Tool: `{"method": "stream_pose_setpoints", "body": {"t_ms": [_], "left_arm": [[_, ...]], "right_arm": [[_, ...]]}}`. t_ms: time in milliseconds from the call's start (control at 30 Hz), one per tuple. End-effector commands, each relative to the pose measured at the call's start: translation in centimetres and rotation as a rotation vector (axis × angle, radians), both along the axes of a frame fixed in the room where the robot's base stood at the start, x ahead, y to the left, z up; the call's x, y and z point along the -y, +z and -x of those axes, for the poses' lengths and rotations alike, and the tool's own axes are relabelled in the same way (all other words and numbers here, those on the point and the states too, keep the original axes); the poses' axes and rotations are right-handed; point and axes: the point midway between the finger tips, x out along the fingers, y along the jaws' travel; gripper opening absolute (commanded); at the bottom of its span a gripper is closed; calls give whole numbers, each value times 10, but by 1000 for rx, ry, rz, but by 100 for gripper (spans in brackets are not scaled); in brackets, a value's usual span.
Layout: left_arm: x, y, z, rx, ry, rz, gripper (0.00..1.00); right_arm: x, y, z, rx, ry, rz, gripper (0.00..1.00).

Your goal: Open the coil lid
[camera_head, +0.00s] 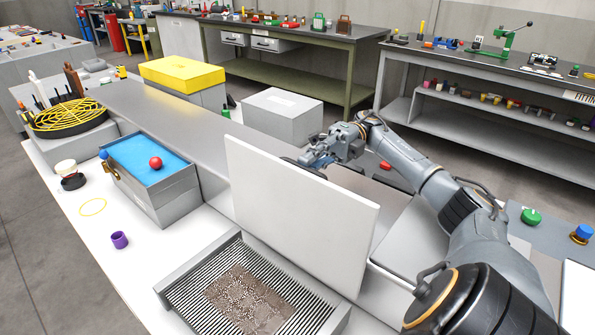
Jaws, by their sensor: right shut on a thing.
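The coil lid, a flat white panel (296,215), stands nearly upright behind a grey open box (175,292). Inside the box show dark ribbed fins and a brown-grey speckled patch (247,300). My right gripper (318,158) comes in from the right and is shut at the lid's upper edge, on its far side. The panel partly hides the fingers and the exact contact. My left gripper is not in view.
A grey box with a blue top (135,148) and a red ball (155,163) stands left of the lid. A purple cup (119,240) and a yellow ring (93,207) lie on the white surface. A yellow-topped box (183,73) is farther back.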

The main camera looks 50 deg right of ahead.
Motion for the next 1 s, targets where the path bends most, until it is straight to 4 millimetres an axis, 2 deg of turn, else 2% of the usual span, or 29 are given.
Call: {"method": "stream_pose_setpoints", "body": {"t_ms": [33, 200, 733, 767, 833, 867, 1000], "left_arm": [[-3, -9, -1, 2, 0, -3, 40], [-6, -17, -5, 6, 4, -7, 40], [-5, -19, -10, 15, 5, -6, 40], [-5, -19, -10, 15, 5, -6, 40], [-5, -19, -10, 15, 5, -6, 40], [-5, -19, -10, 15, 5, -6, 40], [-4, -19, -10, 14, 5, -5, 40]], "right_arm": [[3, -11, -1, -7, 1, 10, 0], [12, -15, -1, -14, 5, 12, 0], [14, -18, 0, -17, 15, 11, 0], [14, -18, 0, -17, 15, 11, 17], [14, -18, 0, -18, 15, 11, 31], [14, -18, 0, -18, 14, 12, 35], [15, -16, 0, -15, 11, 11, 35]]}}
